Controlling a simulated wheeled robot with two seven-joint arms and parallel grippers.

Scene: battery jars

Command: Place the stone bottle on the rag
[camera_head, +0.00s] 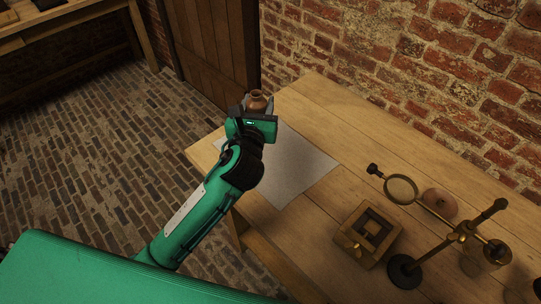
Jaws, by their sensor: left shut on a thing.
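The stone bottle (258,102) looks brown, with a narrow neck and round mouth. Only its upper part shows above my left gripper (258,108), which is shut on it. The gripper and wrist hide the bottle's lower part. The rag (301,171) is a flat pale grey sheet on the left part of the wooden table. My left arm crosses over the rag's left side, and the bottle appears beyond its far edge. I cannot tell how high the bottle is above the table. My right gripper is not in view.
A wooden box (354,251), a magnifier (400,190) on a dark-based brass stand (404,271), a round brown object (439,203) and a brassy jar (487,257) stand on the right of the table (350,125). A brick wall (420,60) runs behind. The back middle is clear.

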